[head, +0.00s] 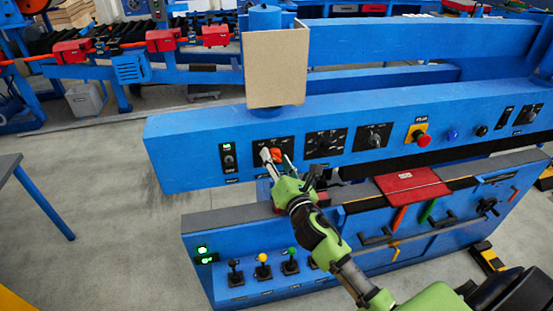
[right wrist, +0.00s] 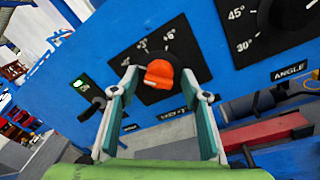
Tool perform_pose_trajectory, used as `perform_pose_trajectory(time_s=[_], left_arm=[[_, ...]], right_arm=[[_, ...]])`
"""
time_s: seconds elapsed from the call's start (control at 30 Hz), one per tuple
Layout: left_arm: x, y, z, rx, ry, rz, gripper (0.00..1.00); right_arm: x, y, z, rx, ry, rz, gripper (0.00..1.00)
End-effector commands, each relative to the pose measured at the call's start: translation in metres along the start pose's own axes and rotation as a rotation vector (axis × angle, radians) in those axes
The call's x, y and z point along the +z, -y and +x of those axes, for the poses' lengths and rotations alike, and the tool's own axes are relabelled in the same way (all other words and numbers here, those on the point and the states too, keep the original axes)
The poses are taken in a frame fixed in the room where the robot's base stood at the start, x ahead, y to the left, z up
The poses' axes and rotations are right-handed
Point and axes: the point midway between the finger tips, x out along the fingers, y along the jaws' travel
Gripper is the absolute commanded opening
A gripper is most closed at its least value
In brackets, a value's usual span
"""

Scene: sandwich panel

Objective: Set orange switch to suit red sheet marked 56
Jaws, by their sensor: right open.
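The orange switch (head: 276,154) is a knob on a black dial plate at the left of the blue machine's upper beam. In the right wrist view the orange switch (right wrist: 159,74) sits between my right gripper's fingers (right wrist: 159,86), which stand open on either side of it. Marks including +3° and +6° show above it; I cannot tell exactly which mark it points to. In the head view my right gripper (head: 277,161) partly covers the dial. The red sheet (head: 412,185) lies on the machine's lower bed, right of my arm; its marking is too small to read.
An angle dial (head: 325,143), another black dial (head: 373,137) and a red emergency button (head: 422,139) follow to the right. A small switch (head: 229,159) with a green light is at left. Below are several coloured levers (head: 263,268). A tan box (head: 275,68) is mounted above.

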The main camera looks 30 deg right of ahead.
Motion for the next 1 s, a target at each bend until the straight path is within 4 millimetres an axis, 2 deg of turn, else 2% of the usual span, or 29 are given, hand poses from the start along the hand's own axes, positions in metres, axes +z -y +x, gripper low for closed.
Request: perform_pose_trajectory(time_s=[0.13,0.17,0.3,0.67,1.0], left_arm=[[0.000,-0.001,0.000,0.001,0.000,0.000,0.40],[0.000,-0.001,0.000,0.001,0.000,0.000,0.40],[0.000,-0.002,0.000,0.003,0.000,0.001,0.40],[0.000,-0.005,0.003,0.005,0.000,0.003,0.40],[0.002,-0.005,0.017,0.005,0.001,0.002,0.40]], right_arm=[[0.000,0.000,0.000,0.000,0.000,0.000,0.42],[0.000,0.000,0.000,0.000,0.000,0.000,0.40],[0.000,0.000,0.000,0.000,0.000,0.000,0.05],[-0.001,0.001,0.000,0.001,0.003,0.032,0.05],[-0.002,0.001,0.000,0.014,0.021,0.244,0.05]])
